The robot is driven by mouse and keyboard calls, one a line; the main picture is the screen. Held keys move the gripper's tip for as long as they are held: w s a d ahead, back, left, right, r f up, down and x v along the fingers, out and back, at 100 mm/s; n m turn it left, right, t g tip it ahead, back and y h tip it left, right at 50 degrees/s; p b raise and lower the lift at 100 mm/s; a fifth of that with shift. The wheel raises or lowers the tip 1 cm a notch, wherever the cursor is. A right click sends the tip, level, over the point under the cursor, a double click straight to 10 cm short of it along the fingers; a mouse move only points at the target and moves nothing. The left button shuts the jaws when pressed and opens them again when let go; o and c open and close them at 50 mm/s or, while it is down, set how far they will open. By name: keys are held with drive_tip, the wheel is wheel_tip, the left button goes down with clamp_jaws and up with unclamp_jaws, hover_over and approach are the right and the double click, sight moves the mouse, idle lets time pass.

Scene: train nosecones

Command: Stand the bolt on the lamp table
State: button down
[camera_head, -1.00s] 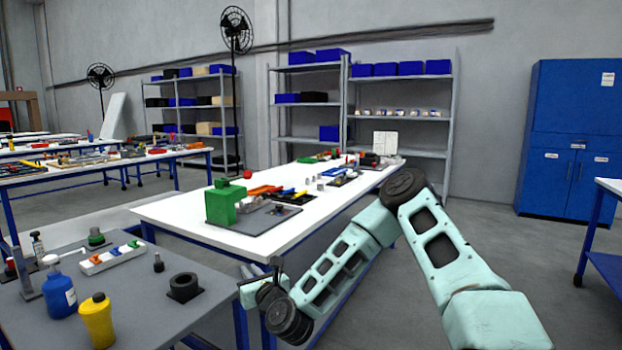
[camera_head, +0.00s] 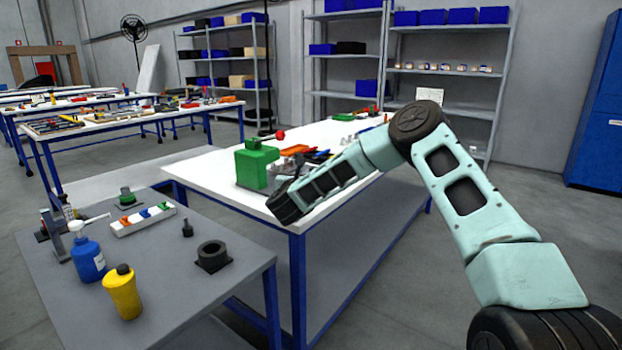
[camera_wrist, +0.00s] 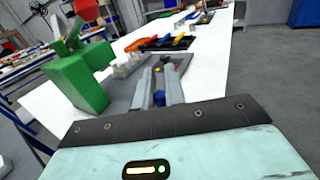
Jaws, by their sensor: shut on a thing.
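My gripper (camera_wrist: 160,78) shows in the wrist view with its two grey fingers close together around a small blue piece (camera_wrist: 159,98). I cannot tell whether this piece is the bolt, as the fingers hide most of it. In the head view my gripper is hidden behind my dark wrist joint, at the near edge of the white table (camera_head: 222,169). A small dark upright piece (camera_head: 187,228), somewhat bolt-like, stands on the grey table (camera_head: 180,292). No lamp is clear, so I cannot tell which table is the lamp table.
A green block (camera_head: 256,165) stands on the white table and shows large at left in the wrist view (camera_wrist: 78,82). The grey table holds a blue bottle (camera_head: 88,259), a yellow bottle (camera_head: 122,292), a white strip (camera_head: 143,220) and a black ring (camera_head: 212,256). Its front right is clear.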

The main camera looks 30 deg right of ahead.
drive_tip(key=shift+f, duration=2.35)
drive_tip(key=shift+f, duration=0.25)
drive_tip(key=c, duration=1.5)
unclamp_jaws()
drive_tip(key=shift+r, duration=0.1)
drive_tip(key=shift+o, duration=0.2)
drive_tip(key=shift+r, duration=0.1)
